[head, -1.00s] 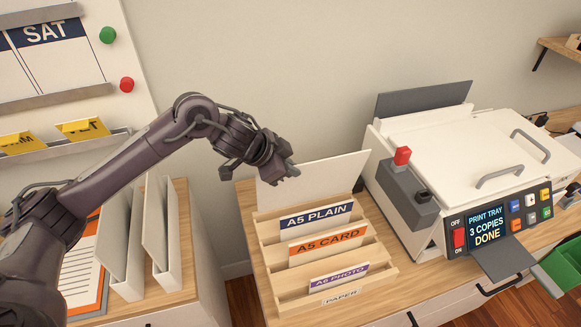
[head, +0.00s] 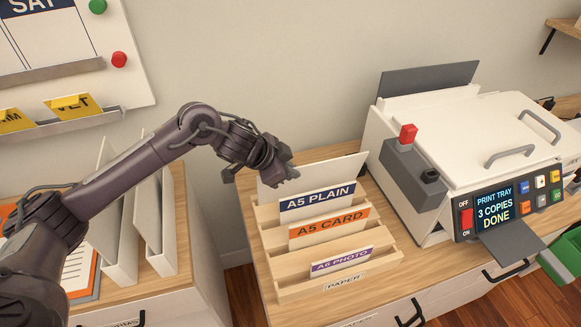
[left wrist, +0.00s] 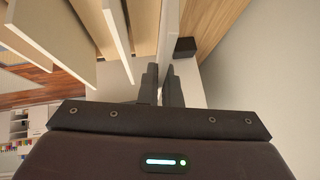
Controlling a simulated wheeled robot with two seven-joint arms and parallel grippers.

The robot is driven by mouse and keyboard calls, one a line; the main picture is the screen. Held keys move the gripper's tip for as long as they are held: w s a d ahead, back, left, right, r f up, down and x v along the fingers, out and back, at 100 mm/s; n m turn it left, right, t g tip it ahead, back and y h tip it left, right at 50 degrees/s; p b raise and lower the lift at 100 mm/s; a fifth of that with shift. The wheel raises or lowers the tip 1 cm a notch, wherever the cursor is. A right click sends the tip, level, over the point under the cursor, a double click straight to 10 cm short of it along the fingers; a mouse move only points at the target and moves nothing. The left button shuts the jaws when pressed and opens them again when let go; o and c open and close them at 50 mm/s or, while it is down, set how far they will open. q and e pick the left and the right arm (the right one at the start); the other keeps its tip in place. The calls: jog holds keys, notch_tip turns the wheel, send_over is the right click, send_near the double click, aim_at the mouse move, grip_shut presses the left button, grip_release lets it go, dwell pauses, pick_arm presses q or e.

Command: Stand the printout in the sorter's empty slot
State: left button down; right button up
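The printout, a stiff white sheet (head: 335,171), stands upright at the back of the wooden sorter (head: 290,290), behind the A5 PLAIN card (head: 317,199). Its lower part is hidden, so I cannot tell whether its bottom edge is inside the rear slot. My left gripper (head: 289,174) is at the sheet's upper left part. In the left wrist view, its fingers (left wrist: 162,88) close on the sheet, seen edge-on (left wrist: 165,35). The A5 CARD (head: 328,228) and A5 PHOTO (head: 341,260) cards stand in front.
A white printer (head: 455,130) stands close to the right of the sorter; its screen reads 3 COPIES DONE. White upright holders (head: 155,225) and orange-edged papers (head: 78,270) are at the left. The wall is close behind.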

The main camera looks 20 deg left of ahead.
pick_arm(q)
jog(key=c, duration=1.5)
grip_release()
jog(key=shift+c, duration=0.2)
jog(key=o, duration=0.3)
jog(key=shift+s+a+r+p, duration=0.25)
jog(key=shift+r+p, duration=0.25)
jog(key=shift+p, duration=0.2)
jog(key=p+v, duration=0.4)
jog(key=v, duration=0.1)
jog(key=shift+f, duration=0.1)
